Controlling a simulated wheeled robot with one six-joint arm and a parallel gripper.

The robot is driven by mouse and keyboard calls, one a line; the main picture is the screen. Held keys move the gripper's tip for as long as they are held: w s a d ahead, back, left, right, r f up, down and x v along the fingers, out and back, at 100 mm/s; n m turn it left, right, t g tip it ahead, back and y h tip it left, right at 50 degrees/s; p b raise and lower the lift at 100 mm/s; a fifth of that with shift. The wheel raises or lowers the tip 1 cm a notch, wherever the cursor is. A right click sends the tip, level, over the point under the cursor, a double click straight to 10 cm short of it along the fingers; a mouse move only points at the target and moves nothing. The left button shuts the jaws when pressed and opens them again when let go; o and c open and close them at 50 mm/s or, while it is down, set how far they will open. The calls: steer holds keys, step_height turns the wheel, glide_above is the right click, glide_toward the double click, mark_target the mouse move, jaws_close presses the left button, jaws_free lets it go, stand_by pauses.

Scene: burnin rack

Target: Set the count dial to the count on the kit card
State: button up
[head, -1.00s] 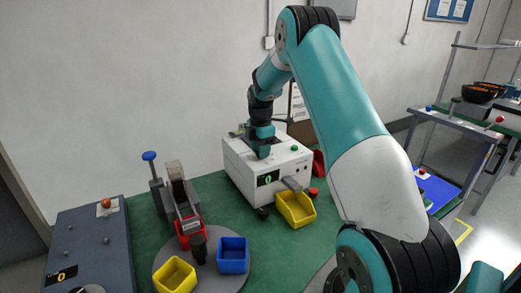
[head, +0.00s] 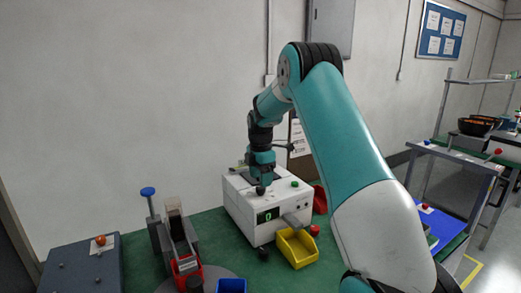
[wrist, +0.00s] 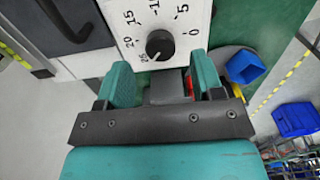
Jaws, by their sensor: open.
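The count dial (wrist: 160,45) is a round black knob on a white scale plate marked from 0 up to 25, in the wrist view. A pale mark on the knob seems to point toward the 25 end. The white machine (head: 238,208) stands on the green bench, its small green display (head: 268,216) reading 0. My gripper (wrist: 160,82) is open and empty, its teal fingers on either side just short of the knob in the picture. In the head view my gripper (head: 260,180) is over the machine's top. I cannot identify a readable kit card; a white paper (head: 299,138) behind the machine is illegible.
A yellow bin (head: 297,248) stands before the machine's outlet, with a red bin (head: 320,200) to its right. A fixture with a blue-knobbed lever (head: 148,191) stands left. A blue bin (head: 232,286) is at the front. A blue-grey box (head: 75,265) is far left.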

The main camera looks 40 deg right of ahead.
step_height(320, 180, up, 14)
steer(key=b, duration=0.1)
steer(key=shift+b, duration=0.3)
stand_by(0.3)
